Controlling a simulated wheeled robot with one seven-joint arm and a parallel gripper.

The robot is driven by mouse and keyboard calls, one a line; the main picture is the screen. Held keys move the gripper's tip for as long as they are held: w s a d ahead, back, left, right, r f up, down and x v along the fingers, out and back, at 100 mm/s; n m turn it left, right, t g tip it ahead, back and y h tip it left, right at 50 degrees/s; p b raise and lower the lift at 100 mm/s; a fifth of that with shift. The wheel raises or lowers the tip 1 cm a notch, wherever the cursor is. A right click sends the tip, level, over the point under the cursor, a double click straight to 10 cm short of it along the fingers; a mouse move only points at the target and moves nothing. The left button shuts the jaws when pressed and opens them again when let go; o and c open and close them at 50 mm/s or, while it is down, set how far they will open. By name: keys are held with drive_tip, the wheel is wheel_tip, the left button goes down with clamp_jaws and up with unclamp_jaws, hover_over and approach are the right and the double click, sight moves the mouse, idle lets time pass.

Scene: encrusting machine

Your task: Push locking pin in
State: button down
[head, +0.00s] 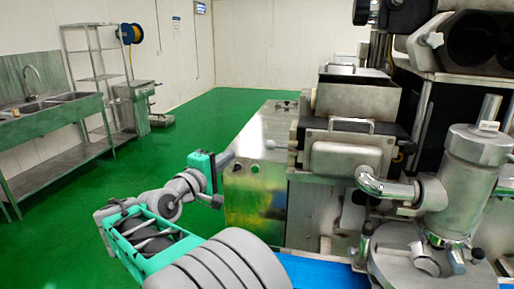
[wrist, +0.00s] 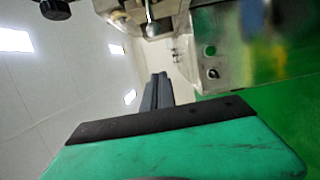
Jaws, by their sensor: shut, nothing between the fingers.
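The locking pin (head: 271,144) appears to be the short metal rod with a rounded end that sticks out to the left from the steel hopper housing of the machine. In the wrist view what looks like the same pin (wrist: 152,27) is at top centre, its rounded end toward the fingers. My gripper (head: 228,158) is left of the pin at about its height, with a visible gap between them. In the wrist view my gripper (wrist: 158,80) has its dark fingers together, empty, below the pin and apart from it. How deep the pin sits is hidden.
The machine's steel cabinet (head: 258,190) stands below and beside the pin. A steel cylinder with a pipe (head: 477,165) is at right, with a blue surface (head: 318,272) at the front. A sink bench (head: 50,112) is far left. Green floor (head: 205,125) between is clear.

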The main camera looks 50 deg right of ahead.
sight(280, 146)
drive_tip(key=s+d+p, duration=0.2)
drive_tip(key=d, duration=0.8)
drive_tip(key=shift+s+d, duration=0.15)
drive_tip(key=shift+d, duration=0.1)
